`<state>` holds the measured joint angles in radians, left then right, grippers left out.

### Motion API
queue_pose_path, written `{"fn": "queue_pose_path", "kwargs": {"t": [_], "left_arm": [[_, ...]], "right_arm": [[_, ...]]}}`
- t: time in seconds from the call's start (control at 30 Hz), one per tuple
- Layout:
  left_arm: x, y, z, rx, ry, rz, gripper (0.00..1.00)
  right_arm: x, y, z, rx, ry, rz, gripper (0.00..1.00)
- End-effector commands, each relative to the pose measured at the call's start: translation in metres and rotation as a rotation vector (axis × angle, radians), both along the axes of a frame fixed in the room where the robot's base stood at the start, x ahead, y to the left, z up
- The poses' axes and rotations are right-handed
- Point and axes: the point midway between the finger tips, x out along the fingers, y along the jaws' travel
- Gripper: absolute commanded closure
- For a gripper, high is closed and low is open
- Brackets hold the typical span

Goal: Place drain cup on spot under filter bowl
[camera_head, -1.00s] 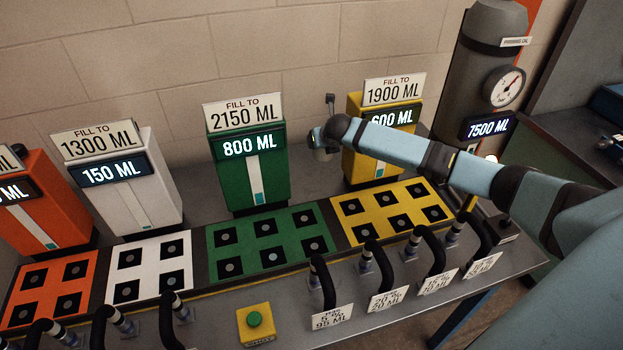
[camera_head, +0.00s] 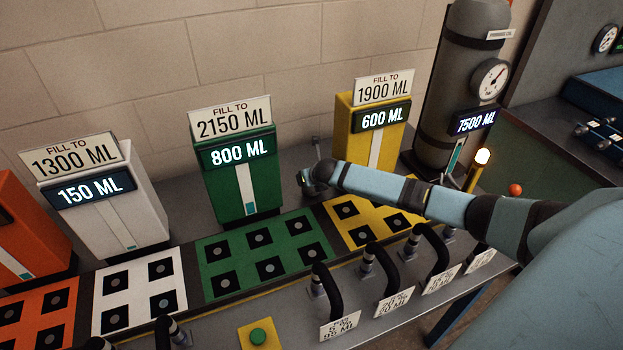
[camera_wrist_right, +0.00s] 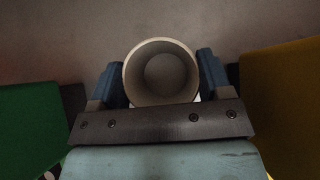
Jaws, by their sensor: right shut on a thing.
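The drain cup (camera_wrist_right: 160,75) is a pale round cup seen from above in the right wrist view, open and empty-looking. My right gripper (camera_wrist_right: 162,78) is shut on it, with one blue finger on each side. In the head view my right gripper (camera_head: 312,180) is between the green tank (camera_head: 230,185) and the yellow tank (camera_head: 350,135), above the back of the bench; the cup is hard to make out there. I cannot pick out the filter bowl or the spot under it in either view. My left gripper is not in view.
A grey cylinder (camera_head: 445,105) with a gauge stands at the back right, beside a lit lamp (camera_head: 482,157) and a red ball (camera_head: 515,190). Black hoses (camera_head: 378,262) and a green button (camera_head: 258,337) line the bench front.

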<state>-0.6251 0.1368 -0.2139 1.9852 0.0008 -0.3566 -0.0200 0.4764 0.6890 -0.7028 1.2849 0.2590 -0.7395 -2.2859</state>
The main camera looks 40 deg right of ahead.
Motion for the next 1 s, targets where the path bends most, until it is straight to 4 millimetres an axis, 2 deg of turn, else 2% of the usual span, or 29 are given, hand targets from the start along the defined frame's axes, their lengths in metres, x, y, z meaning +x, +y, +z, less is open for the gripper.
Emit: {"fn": "queue_pose_path", "kwargs": {"t": [0.2,0.23,0.3,0.33,0.67,0.87,1.0], "left_arm": [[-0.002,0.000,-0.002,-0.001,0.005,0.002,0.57],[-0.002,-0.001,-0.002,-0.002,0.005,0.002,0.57],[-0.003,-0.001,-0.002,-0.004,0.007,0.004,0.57],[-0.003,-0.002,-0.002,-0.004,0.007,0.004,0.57],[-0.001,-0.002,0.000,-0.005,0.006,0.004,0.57],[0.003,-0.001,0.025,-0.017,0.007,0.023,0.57],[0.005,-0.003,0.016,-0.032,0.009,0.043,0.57]], "right_arm": [[0.000,0.000,-0.004,-0.001,0.001,0.000,0.55],[0.000,0.000,-0.003,-0.001,0.001,0.000,0.23],[0.000,0.000,-0.003,-0.001,0.001,0.000,0.07],[0.000,0.000,-0.003,0.000,0.001,0.001,0.02],[0.000,0.000,0.001,0.001,0.000,-0.001,0.02],[-0.021,0.004,0.029,-0.002,0.003,0.001,0.02],[-0.042,0.009,0.043,-0.002,0.000,0.004,0.02]]}}
